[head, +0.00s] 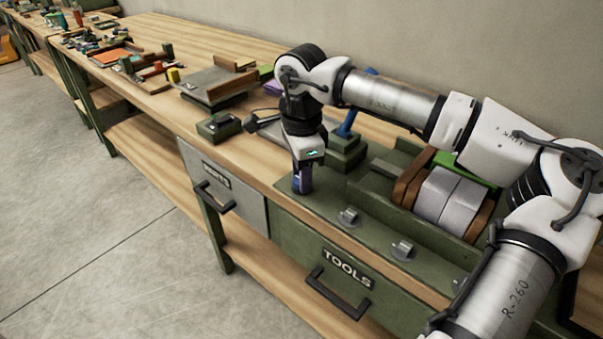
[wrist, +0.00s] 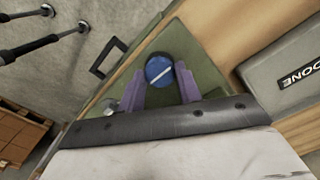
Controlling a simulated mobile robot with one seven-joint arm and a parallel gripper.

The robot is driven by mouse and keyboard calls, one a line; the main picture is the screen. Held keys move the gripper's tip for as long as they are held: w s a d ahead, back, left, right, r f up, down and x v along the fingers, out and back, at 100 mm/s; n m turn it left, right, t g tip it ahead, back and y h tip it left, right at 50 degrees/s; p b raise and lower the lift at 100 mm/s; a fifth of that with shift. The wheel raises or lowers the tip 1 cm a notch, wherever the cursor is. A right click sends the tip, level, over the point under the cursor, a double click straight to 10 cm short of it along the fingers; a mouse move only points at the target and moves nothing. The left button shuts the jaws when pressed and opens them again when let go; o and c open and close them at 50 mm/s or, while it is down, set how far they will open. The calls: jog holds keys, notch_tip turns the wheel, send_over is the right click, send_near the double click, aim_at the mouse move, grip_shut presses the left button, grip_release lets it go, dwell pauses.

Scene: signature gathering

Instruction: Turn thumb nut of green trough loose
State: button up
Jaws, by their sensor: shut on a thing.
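The green trough (head: 312,205) lies along the front of the bench, with a stack of grey-white sheets (head: 445,198) between brown boards in it. My gripper (head: 302,186) points down at the trough's left front corner. In the wrist view, a round blue thumb nut (wrist: 159,70) with a white line across its top sits between the purple fingers of my gripper (wrist: 161,82). The fingers are shut on its sides. The white line runs slantwise. In the head view the nut is mostly hidden by the fingers.
Metal tabs (head: 349,216) stand along the trough's front edge. A blue-handled tool (head: 347,125) on a green block stands close behind my gripper. Drawers with black handles (head: 338,292) are below.

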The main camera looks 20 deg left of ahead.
jog(key=shift+n, duration=0.3)
jog(key=o, duration=1)
notch_tip(320, 180, up, 14)
jog(key=shift+b, duration=0.45)
